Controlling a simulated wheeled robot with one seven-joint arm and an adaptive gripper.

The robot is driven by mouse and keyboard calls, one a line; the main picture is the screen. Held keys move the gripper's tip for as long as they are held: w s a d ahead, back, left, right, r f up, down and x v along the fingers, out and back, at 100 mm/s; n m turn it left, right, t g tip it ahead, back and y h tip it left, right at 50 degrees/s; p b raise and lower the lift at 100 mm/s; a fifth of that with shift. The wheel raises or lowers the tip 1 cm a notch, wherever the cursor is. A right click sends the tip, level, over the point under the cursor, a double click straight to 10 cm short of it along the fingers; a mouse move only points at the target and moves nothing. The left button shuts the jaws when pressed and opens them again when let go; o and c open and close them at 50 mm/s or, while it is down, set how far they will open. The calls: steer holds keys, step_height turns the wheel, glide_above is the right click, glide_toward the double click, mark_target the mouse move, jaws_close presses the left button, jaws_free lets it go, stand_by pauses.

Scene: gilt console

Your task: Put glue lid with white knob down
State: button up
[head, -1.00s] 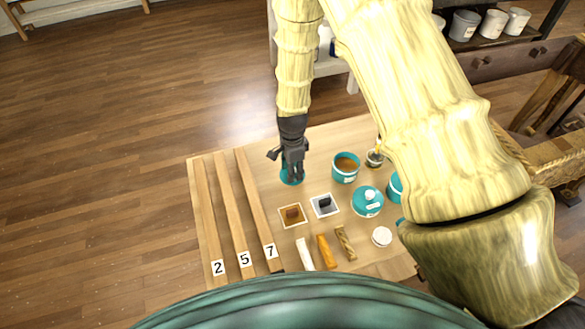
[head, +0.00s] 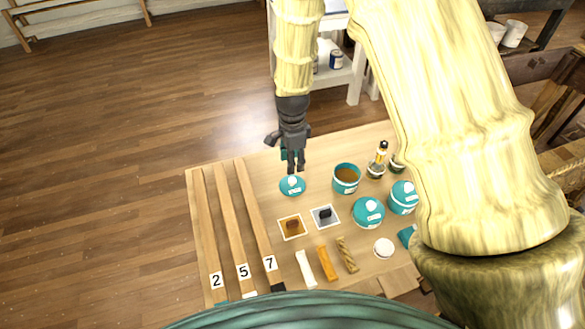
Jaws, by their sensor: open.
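A round teal lid with a white knob (head: 292,187) lies on the table, left of an open teal pot of brown glue (head: 346,178). My gripper (head: 295,170) points down just above the lid, open, with its fingertips close to the knob and seemingly apart from it. A patch of teal shows behind the gripper's fingers; I cannot tell what it is. Another teal vessel with a white knob on top (head: 369,211) stands to the right.
A teal container (head: 403,196) and a small jar with a brush (head: 376,168) stand at the right. Two small square trays (head: 291,227), several coloured sticks, a white disc (head: 384,247) and numbered wooden strips (head: 230,230) occupy the front and left. Bare table lies behind the lid.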

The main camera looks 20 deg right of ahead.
steer(key=shift+r, duration=1.3)
steer(key=shift+r, duration=0.1)
